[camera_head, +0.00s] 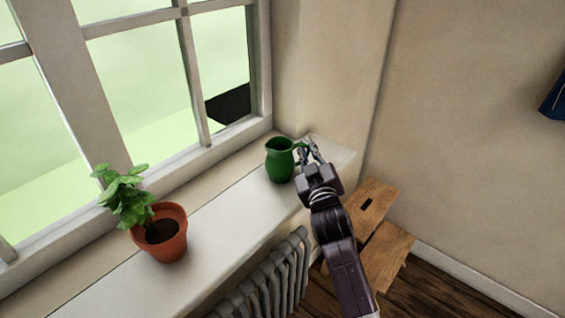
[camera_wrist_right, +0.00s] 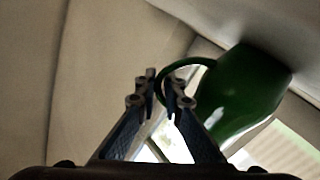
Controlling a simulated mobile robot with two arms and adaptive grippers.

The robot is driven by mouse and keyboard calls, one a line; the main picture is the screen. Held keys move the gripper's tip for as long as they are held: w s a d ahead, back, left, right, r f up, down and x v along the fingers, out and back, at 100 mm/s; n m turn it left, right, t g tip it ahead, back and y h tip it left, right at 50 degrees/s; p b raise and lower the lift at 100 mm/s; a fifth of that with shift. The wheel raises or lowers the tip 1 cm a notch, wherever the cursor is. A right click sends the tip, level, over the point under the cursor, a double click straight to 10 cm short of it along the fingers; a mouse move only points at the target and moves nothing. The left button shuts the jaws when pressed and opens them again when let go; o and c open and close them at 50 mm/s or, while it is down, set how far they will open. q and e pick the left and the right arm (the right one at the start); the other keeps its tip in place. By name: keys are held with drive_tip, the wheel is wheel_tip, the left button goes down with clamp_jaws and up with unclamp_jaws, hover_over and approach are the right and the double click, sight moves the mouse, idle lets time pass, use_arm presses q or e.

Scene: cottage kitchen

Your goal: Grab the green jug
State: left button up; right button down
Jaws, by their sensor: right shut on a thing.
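The green jug (camera_head: 280,160) stands upright on the white windowsill (camera_head: 222,222), near its right end. Its handle faces right, toward my right gripper (camera_head: 309,151). In the right wrist view the jug (camera_wrist_right: 252,92) is at the right, and its curved handle (camera_wrist_right: 188,66) passes between the fingertips. My right gripper (camera_wrist_right: 163,88) is shut on that handle. The jug's base appears to rest on the sill. My left gripper is in neither view.
A potted plant (camera_head: 163,236) in a terracotta pot stands on the sill to the left. The window (camera_head: 150,75) is behind the sill. A radiator (camera_head: 272,284) is below it, and a wooden step stool (camera_head: 384,262) stands at the right. The sill between pot and jug is clear.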

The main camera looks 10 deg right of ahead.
drive_tip(key=shift+r, duration=0.3)
